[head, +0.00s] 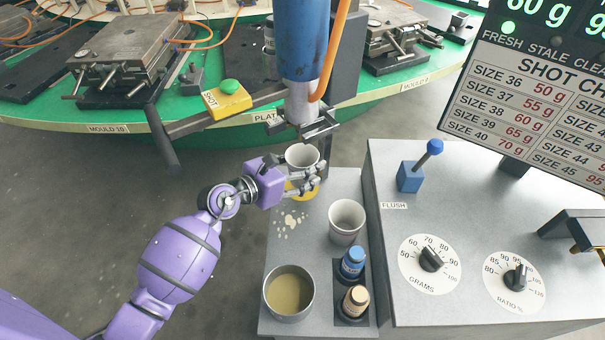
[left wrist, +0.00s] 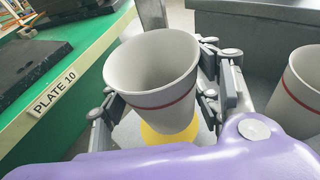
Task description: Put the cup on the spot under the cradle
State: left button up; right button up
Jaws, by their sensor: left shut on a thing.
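My left gripper (head: 305,181) is shut on a white cup with a red stripe (head: 301,157). The cup is upright, and its open top shows in the left wrist view (left wrist: 153,72), with gripper fingers on both sides. A yellow spot (head: 296,195) on the grey bench shows partly beneath the cup, and also in the left wrist view (left wrist: 165,143). I cannot tell whether the cup's base touches it. The dark metal cradle (head: 320,128) is just above and behind the cup, below the blue cylinder's nozzle. My right gripper is not in view.
A second cup (head: 346,222) stands close by to the right. A metal pot of tan liquid (head: 289,292) and two bottles, blue-capped (head: 353,262) and tan-capped (head: 356,300), are nearer. The grey control box (head: 470,210) borders the right. The green carousel (head: 215,112) lies behind.

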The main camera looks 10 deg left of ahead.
pick_arm(q)
jog(key=shift+w+a+f+b, duration=0.1)
jog(key=shift+w+f+b, duration=0.15)
jog(key=shift+f, duration=0.7)
jog(key=shift+w+f+b, duration=0.15)
jog(key=shift+f+b, duration=0.15)
jog(key=shift+f, duration=0.65)
jog(key=shift+f, duration=0.15)
jog(key=o, duration=1)
jog(key=shift+o, duration=0.2)
jog(key=shift+r, duration=0.25)
jog(key=v, duration=1.2)
